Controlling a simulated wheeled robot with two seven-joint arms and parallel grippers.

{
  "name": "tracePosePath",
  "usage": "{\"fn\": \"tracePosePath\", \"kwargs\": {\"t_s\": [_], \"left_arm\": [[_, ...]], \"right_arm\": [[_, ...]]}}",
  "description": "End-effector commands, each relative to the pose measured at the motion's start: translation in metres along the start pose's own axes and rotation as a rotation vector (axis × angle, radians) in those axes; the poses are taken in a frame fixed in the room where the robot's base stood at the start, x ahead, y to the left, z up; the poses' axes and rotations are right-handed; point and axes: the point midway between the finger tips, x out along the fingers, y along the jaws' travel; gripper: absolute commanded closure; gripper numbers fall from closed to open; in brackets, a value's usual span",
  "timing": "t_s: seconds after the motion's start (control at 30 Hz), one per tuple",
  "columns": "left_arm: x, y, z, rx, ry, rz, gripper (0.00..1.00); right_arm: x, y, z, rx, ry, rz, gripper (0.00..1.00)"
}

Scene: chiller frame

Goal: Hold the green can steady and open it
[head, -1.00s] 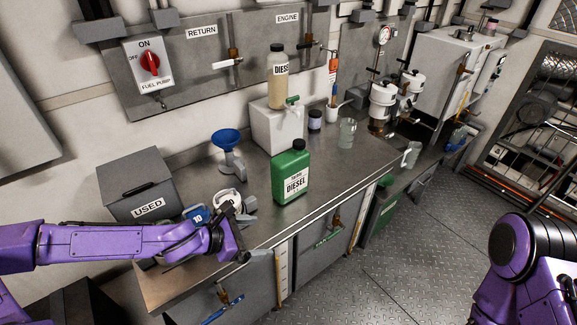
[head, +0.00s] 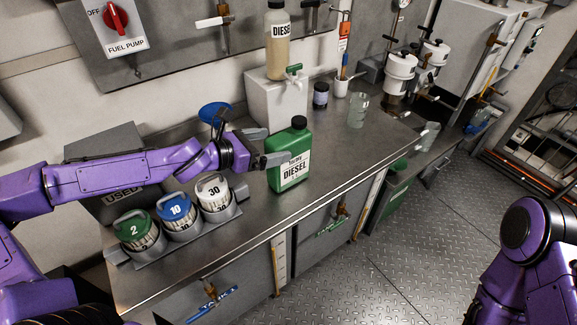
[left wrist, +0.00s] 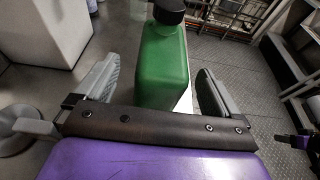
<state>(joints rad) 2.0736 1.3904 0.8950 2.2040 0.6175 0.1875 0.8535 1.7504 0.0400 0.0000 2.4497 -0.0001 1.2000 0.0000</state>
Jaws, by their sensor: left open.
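The green diesel can (head: 289,158) stands upright on the steel bench, its black cap (head: 299,122) on top and a white label facing the front. My left gripper (head: 262,147) is open at the can's left side. In the left wrist view the green can (left wrist: 163,65) stands between the two spread fingers of the left gripper (left wrist: 157,90), with a gap on both sides; its black cap (left wrist: 169,10) shows at the top edge. My right arm shows at the lower right of the head view, but its gripper is out of view.
Filter canisters marked 2 (head: 138,231), 10 (head: 177,210) and 30 (head: 214,191) sit in a rack at the bench front left. A blue funnel (head: 215,112) stands behind my left arm. A white block (head: 276,103) carries a diesel bottle (head: 277,45).

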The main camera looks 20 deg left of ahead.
Motion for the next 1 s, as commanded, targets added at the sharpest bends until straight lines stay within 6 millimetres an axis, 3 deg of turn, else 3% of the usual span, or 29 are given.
{"fn": "tracePosePath", "kwargs": {"t_s": [0.03,0.2,0.47,0.77,1.0], "left_arm": [[0.012,-0.002,-0.004,0.004,0.003,-0.005,0.04],[0.040,-0.001,0.002,0.002,0.003,-0.004,0.04],[0.044,-0.001,0.005,0.000,0.001,-0.004,0.04],[0.044,-0.001,0.005,0.001,0.001,-0.005,0.98],[0.043,-0.001,0.006,0.002,-0.001,-0.005,1.00]], "right_arm": [[0.010,-0.001,0.004,0.000,0.000,0.000,0.57],[0.017,-0.001,0.007,0.000,-0.001,0.000,0.57],[0.016,-0.001,0.007,0.000,0.000,0.000,0.57],[0.016,-0.001,0.007,0.000,0.000,0.000,0.57],[0.016,-0.001,0.007,0.000,0.000,0.000,0.57]]}}
